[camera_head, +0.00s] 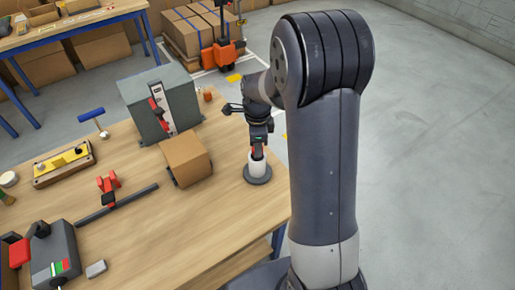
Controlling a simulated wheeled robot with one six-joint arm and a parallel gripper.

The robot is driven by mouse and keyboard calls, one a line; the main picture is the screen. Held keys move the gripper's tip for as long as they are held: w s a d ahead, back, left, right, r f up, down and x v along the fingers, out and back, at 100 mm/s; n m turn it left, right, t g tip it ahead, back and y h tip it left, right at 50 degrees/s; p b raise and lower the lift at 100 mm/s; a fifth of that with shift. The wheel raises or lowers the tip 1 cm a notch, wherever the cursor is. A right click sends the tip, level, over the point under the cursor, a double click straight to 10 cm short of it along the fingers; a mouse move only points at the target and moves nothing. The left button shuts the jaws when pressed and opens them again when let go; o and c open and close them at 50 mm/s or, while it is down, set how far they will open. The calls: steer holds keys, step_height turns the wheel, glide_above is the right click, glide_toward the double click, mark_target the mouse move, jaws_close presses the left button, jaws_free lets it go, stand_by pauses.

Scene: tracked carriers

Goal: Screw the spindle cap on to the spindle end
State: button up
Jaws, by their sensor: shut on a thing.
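My gripper (258,144) points down at the right side of the wooden table and is shut on a small red piece (257,154), which looks like the spindle cap. Directly below it, a white upright cylinder (257,171) stands on a round dark grey base (259,180); it looks like the spindle. The red piece is at the top of the white cylinder. At this size I cannot tell whether they touch or how the threads sit. My jaws hide most of the red piece.
A cardboard box (187,158) stands left of the spindle, with a grey-green cabinet (146,97) behind it. A dark bar (117,206), a red clamp-like part (108,184) and a yellow fixture (63,165) lie further left. The table's front right is clear.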

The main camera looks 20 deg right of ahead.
steer(key=m, duration=0.3)
steer(key=shift+m, duration=0.4)
steer(key=m, duration=0.9)
steer(key=shift+m, duration=0.4)
steer(key=o, duration=0.8)
